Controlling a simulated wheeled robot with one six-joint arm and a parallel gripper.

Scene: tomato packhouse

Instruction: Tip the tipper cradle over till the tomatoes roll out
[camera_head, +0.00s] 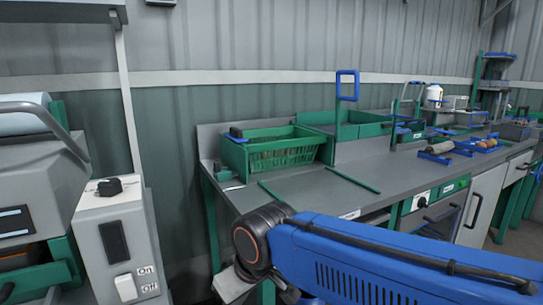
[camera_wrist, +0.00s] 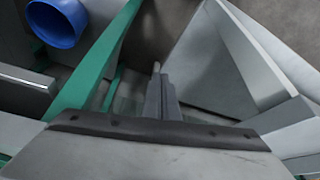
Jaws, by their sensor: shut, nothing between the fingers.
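A green slatted crate (camera_head: 283,153), which looks like the tipper cradle's load, sits level at the left end of the grey bench. Reddish-brown shapes, likely tomatoes, show dimly through its slats. A green post with a blue loop handle (camera_head: 347,73) stands upright just right of it; I cannot tell whether it joins the cradle. My gripper (camera_wrist: 158,70) is shut and empty in the wrist view, pointing down past green frame legs and grey panels, touching nothing that I can make out. In the head view my arm's wrist end is low in front of the bench, apart from the crate.
Blue trays (camera_head: 435,158) and a white bottle (camera_head: 434,95) are farther right on the bench (camera_head: 300,203). A grey switch box (camera_head: 115,245) stands left. A blue round thing (camera_wrist: 57,22) shows in the wrist view.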

